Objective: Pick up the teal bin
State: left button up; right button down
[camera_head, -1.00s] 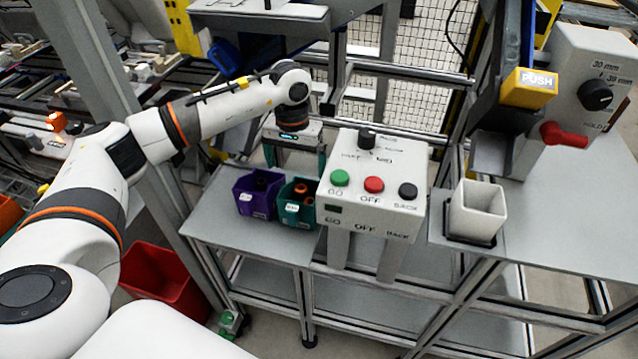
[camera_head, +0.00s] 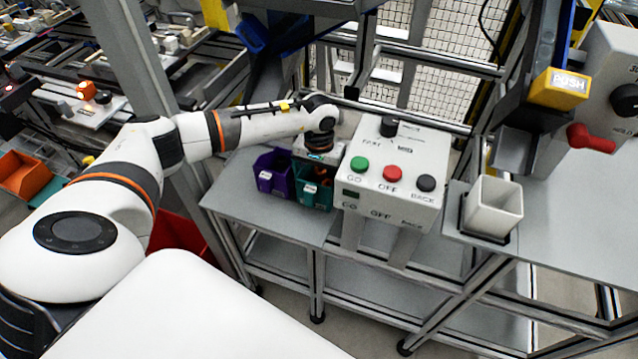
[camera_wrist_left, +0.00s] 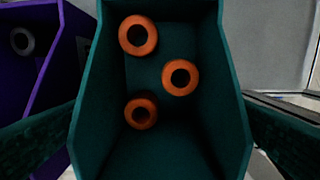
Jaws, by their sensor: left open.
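The teal bin (camera_head: 312,199) stands on the grey shelf, right of the purple bin (camera_head: 274,180) and beside the button box. In the left wrist view the teal bin (camera_wrist_left: 163,160) fills the middle, with three orange rings (camera_wrist_left: 181,77) inside. My left gripper (camera_head: 318,166) is low over the teal bin, pointing down. It is open, with one finger on each side of the bin in the wrist view. I cannot tell whether the fingers touch its walls. The purple bin (camera_wrist_left: 68,60) holds a dark ring (camera_wrist_left: 22,41). My right gripper is not in view.
The button box (camera_head: 396,175) with green, red and black buttons stands close on the right of the teal bin. A white square cup (camera_head: 494,207) stands farther right. A red bin (camera_head: 178,232) is lower left. Bare shelf (camera_head: 235,190) lies left of the purple bin.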

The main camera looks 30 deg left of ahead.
pick_arm(q)
jog(key=shift+f, duration=0.6)
jog(key=shift+w+r, duration=0.1)
jog(key=c, duration=1)
